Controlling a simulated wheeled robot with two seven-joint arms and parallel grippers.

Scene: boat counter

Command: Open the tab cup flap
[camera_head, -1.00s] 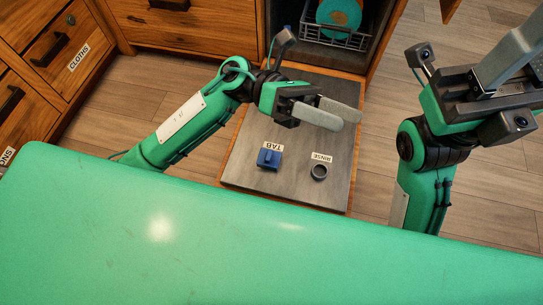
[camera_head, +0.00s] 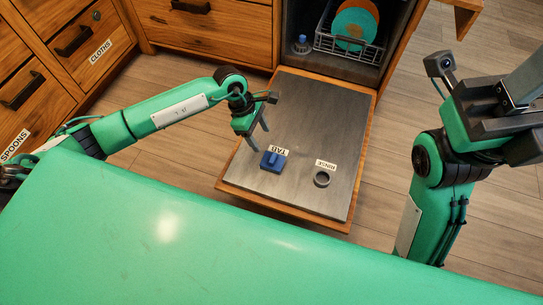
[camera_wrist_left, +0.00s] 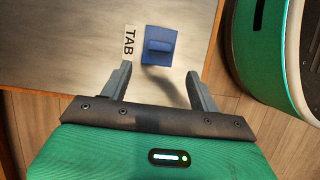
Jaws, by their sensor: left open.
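The tab cup flap (camera_head: 273,161) is a small blue square with a raised ridge on the grey inner face of the lowered dishwasher door (camera_head: 320,120). A label reading TAB (camera_head: 278,151) lies beside it. The flap looks shut. In the left wrist view the flap (camera_wrist_left: 159,46) lies just beyond my fingertips. My left gripper (camera_head: 260,138) points down near the flap; it also shows in the left wrist view (camera_wrist_left: 158,73), open and empty, its fingers spread apart. My right gripper (camera_head: 532,113) is at the right edge, partly cut off, away from the door.
A dark round rinse cap (camera_head: 322,179) sits right of the flap with a RINSE label (camera_head: 326,165). Behind, a rack (camera_head: 350,42) holds plates inside the dishwasher. Wooden drawers (camera_head: 205,28) stand at the back left.

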